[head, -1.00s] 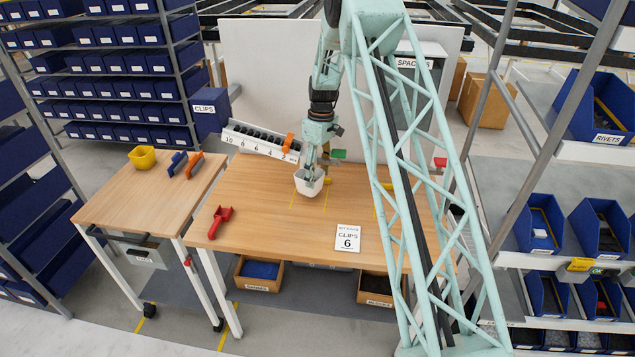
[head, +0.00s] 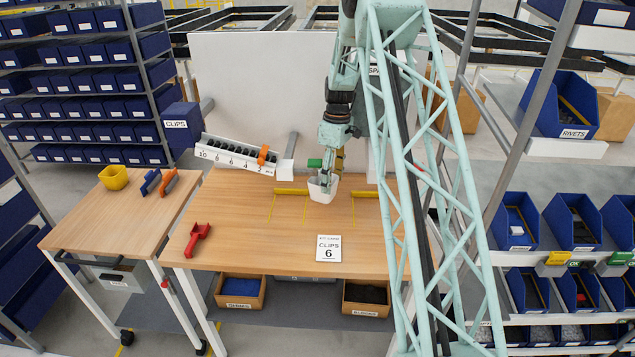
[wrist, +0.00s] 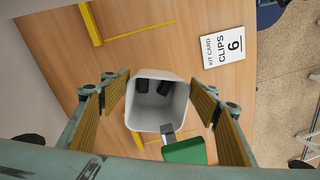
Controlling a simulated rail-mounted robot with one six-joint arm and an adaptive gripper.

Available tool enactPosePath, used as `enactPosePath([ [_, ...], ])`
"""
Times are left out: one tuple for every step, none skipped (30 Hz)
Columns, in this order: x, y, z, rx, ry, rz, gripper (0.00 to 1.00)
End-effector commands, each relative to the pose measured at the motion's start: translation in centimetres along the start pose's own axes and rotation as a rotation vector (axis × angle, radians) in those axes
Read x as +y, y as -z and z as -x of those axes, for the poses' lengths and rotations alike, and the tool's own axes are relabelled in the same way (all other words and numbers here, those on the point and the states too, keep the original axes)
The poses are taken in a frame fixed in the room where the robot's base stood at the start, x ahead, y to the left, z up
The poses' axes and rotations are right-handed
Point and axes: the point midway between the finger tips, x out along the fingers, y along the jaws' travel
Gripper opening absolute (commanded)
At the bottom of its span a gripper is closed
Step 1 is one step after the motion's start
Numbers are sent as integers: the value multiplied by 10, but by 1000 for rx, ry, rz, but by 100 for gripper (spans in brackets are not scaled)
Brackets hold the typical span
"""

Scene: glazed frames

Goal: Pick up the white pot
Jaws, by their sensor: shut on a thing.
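The white pot (head: 323,189) hangs from my gripper (head: 325,176) near the back of the wooden bench, between two yellow-marked places. In the wrist view the pot (wrist: 158,117) is open towards me, with a few dark pieces inside. My gripper's fingers (wrist: 158,98) stand on either side of it, and it is shut on the pot. A green-ended part (wrist: 185,151) with a grey stem reaches the pot's near rim. The pot seems to be off the bench, but its exact height is hard to tell.
A yellow bar (head: 291,191) edges the place left of the pot; another (head: 365,194) is to the right. A numbered rack (head: 235,155) stands behind left. The bench middle is clear.

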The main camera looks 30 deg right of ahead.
Motion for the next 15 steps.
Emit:
enactPosePath([
  [4,-8,0,0,0,-2,36],
  [5,-12,0,0,0,-2,36],
  [7,-16,0,0,0,-1,36],
  [8,-19,0,0,0,-1,36],
  [9,-22,0,0,0,-1,36],
  [11,-25,0,0,0,-1,36],
  [12,-27,1,0,0,-1,36],
  [13,-30,1,0,0,-1,36],
  [14,-32,1,0,0,-1,36],
  [14,-33,1,0,0,0,36],
  [14,-34,1,0,0,0,36],
  [15,-36,1,0,0,0,36],
  [15,-36,1,0,0,0,36],
  [15,-37,1,0,0,0,36],
  [16,-37,1,0,0,0,36],
])
